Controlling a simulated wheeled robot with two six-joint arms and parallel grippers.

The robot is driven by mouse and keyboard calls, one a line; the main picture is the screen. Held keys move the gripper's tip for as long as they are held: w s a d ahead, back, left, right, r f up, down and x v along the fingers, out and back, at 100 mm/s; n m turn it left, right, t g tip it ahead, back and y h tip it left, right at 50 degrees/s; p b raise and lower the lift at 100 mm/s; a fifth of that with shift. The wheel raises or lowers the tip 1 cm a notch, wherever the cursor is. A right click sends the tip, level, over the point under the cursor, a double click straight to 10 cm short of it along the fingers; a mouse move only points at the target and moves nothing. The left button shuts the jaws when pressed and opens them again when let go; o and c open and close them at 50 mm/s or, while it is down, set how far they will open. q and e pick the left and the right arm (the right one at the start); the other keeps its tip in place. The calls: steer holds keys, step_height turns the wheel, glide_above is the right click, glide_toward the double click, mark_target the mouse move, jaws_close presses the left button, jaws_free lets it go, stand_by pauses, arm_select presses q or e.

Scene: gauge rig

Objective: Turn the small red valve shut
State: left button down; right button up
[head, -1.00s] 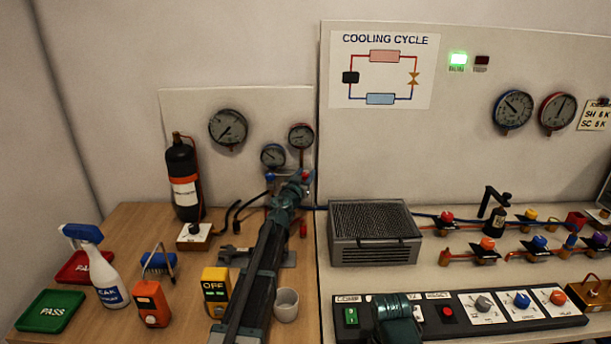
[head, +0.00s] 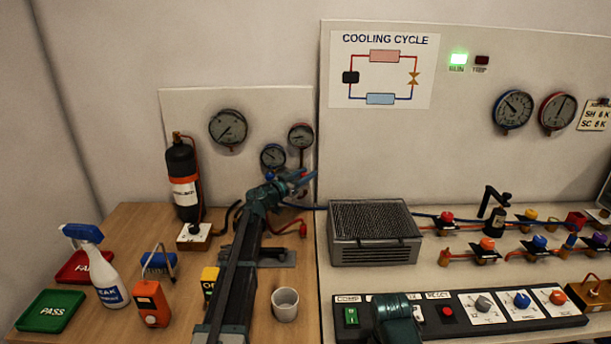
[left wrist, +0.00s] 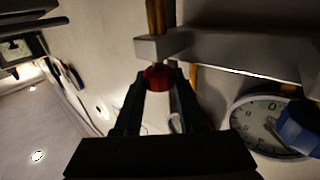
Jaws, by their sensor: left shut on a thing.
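The small red valve (left wrist: 158,77) shows in the left wrist view as a red knob between my left gripper's fingertips, under a grey bar. My left gripper (left wrist: 157,84) is shut on it. In the head view my left gripper (head: 303,182) reaches up in front of the small gauge panel, just below the gauges, and hides the red valve there. A blue knob (left wrist: 301,130) sits beside the valve in front of a gauge face (left wrist: 268,126).
A white cup (head: 285,306) stands right of my left arm. A yellow device (head: 208,284) is partly behind the arm. A grey grille box (head: 375,240) stands to the right. A black cylinder (head: 183,182) and a red hose (head: 292,229) are near the panel.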

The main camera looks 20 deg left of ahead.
stand_by(0.3)
arm_select(q)
steer(key=c, duration=0.5)
jaws_free()
steer(key=v, duration=1.3)
steer(key=shift+s+a, duration=0.3)
steer(key=shift+s, duration=0.05)
